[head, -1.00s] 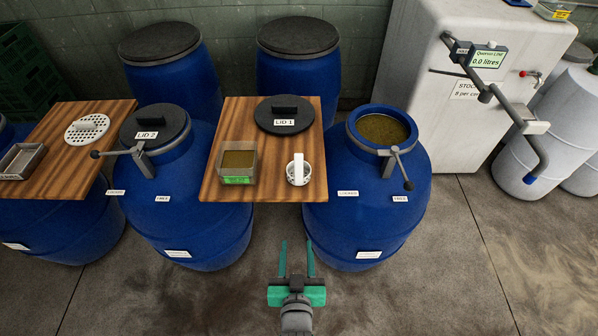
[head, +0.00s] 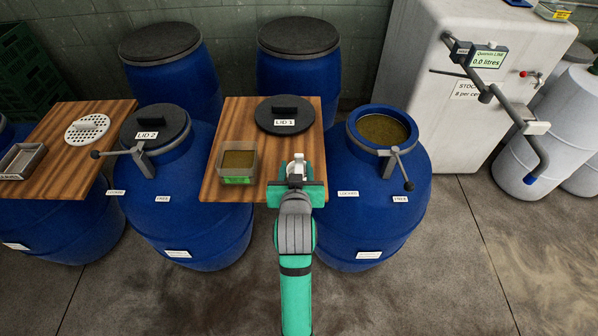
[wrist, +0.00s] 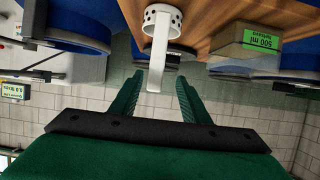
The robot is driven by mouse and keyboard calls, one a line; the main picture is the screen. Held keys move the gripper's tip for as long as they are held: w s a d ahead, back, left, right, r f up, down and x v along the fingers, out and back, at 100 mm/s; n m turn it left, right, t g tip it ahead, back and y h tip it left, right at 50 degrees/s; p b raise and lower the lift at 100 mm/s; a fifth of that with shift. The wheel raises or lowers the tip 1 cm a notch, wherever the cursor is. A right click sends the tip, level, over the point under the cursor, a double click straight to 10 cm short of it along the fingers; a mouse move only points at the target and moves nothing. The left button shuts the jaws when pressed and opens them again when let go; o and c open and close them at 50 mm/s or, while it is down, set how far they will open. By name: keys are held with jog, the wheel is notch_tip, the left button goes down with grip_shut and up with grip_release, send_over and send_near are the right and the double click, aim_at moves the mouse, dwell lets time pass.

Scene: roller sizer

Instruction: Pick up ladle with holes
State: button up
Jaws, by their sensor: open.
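The ladle with holes is a small white cup with round holes in its wall and a flat upright handle. In the wrist view the ladle (wrist: 162,20) sits by the board edge, its handle reaching between my fingertips in the picture. In the head view only a little of the ladle (head: 298,160) shows past my gripper (head: 297,172). My gripper (wrist: 159,78) is open, one green finger on each side of the handle. I cannot tell whether either finger touches it. The ladle is on the right-hand wooden board (head: 217,185).
A 500 ml box (head: 238,160) stands left of the ladle. Lid 1 (head: 285,115) lies behind it. An open blue barrel (head: 365,220) with brown contents and a clamp handle (head: 397,165) is at the right. Lid 2 (head: 150,130) covers the left barrel. The floor in front is clear.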

aim_at(296, 162)
jog(key=x, duration=0.3)
jog(key=shift+w+f, duration=0.1)
jog(key=shift+w, duration=0.2)
jog(key=shift+d+x, duration=0.2)
jog(key=shift+x, duration=1.1)
jog(key=shift+d+x, duration=0.2)
jog(key=shift+x, duration=1.1)
grip_shut()
